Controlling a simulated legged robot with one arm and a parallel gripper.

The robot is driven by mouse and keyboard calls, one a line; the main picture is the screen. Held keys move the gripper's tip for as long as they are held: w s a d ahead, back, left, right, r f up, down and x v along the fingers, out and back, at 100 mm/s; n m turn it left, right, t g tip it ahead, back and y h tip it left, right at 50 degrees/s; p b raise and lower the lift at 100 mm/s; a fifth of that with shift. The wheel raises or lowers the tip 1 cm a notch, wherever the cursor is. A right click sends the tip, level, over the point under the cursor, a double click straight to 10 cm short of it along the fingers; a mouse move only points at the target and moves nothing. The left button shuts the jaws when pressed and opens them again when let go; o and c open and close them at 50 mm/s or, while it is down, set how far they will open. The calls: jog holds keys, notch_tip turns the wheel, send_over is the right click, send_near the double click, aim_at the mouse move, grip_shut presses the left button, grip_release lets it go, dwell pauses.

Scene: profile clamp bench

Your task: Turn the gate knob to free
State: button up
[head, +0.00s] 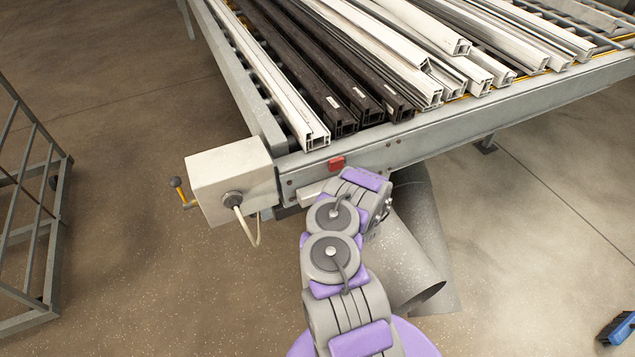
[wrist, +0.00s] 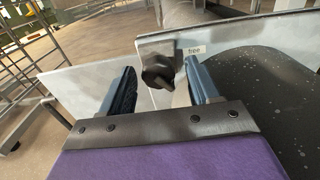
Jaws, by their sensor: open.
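The gate knob (wrist: 158,72) is a black lobed knob on a grey plate in the wrist view. My gripper (wrist: 160,88) is open, with one blue-grey finger on each side of the knob as seen in the wrist view. I cannot tell whether either finger touches the knob. In the head view the knob is hidden behind my arm and the bench front.
The bench (head: 400,145) carries white and black profiles (head: 345,100). A red button (head: 336,162) is on the front rail. A metal rack (head: 35,210) stands at left.

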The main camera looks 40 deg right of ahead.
jog(key=shift+w, duration=0.2)
jog(key=c, duration=1)
jog(key=shift+n, duration=0.4)
jog(key=n, duration=0.5)
jog(key=shift+a, duration=0.15)
jog(key=shift+n, duration=2.2)
